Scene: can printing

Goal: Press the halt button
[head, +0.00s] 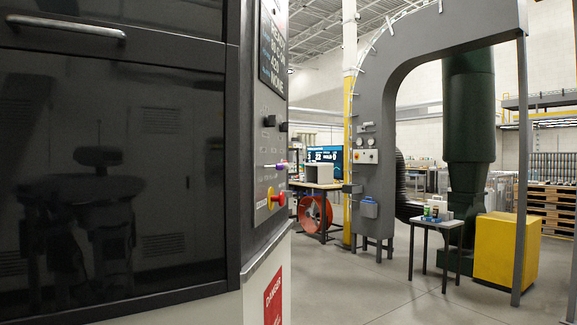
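A red mushroom-shaped button (280,198) with a yellow base sticks out low on the narrow grey control panel (268,145) of the large dark machine, seen nearly edge-on. It looks like the halt button, but its label is too small to read. Dark knobs (270,121) sit higher on the panel. My gripper is not in view.
The machine's dark glass door (110,170) with a metal handle (66,27) fills the left side. A red danger sign (273,297) is below the panel. Free grey floor (375,290) lies to the right, before a small table (437,226) with cans and a yellow box (505,250).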

